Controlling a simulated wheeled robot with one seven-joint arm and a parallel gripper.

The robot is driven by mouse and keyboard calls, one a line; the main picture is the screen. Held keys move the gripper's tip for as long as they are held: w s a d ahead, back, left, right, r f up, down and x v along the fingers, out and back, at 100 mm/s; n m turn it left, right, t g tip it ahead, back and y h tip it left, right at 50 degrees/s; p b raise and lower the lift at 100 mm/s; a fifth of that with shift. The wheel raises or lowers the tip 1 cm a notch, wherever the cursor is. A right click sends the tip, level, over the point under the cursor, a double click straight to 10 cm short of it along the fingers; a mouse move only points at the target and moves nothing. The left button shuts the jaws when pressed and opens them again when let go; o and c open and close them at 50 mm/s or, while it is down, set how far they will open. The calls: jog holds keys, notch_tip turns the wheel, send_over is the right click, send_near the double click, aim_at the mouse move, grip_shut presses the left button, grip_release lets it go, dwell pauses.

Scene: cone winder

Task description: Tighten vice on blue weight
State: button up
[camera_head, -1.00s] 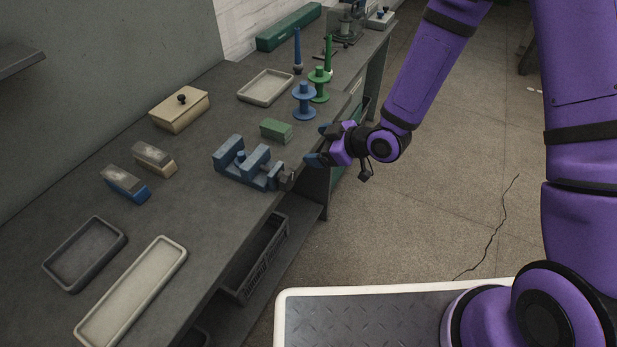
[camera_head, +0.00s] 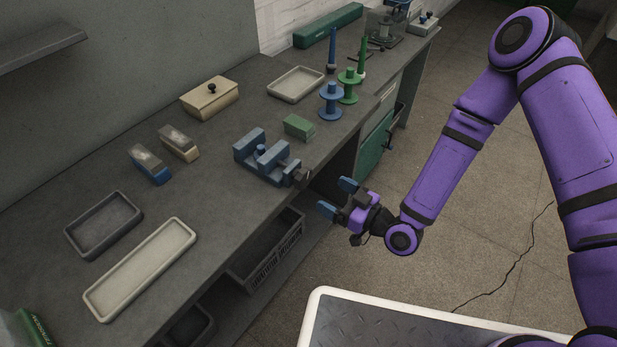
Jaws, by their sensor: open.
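The blue vice (camera_head: 273,166) stands near the front edge of the bench. Its dark screw end (camera_head: 299,175) points toward the edge. A small blue weight (camera_head: 262,151) with a rounded top shows between the vice's jaws; whether the jaws touch it cannot be told. My gripper (camera_head: 338,197) is open and empty. It is off the front of the bench, to the lower right of the vice, with its blue-tipped fingers pointing toward the bench and apart from the vice.
A blue spool (camera_head: 331,101) and a green spool (camera_head: 349,86) stand to the right. A crate (camera_head: 265,252) sits below the bench.

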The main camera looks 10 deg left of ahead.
aim_at(307, 179)
jog(key=x, duration=0.9)
jog(key=shift+w+a, duration=0.1)
jog(key=shift+a, duration=0.05)
jog(key=c, duration=0.9)
jog(key=m, duration=0.4)
jog(key=shift+m, duration=0.4)
jog(key=o, duration=0.9)
jog(key=shift+w, duration=0.1)
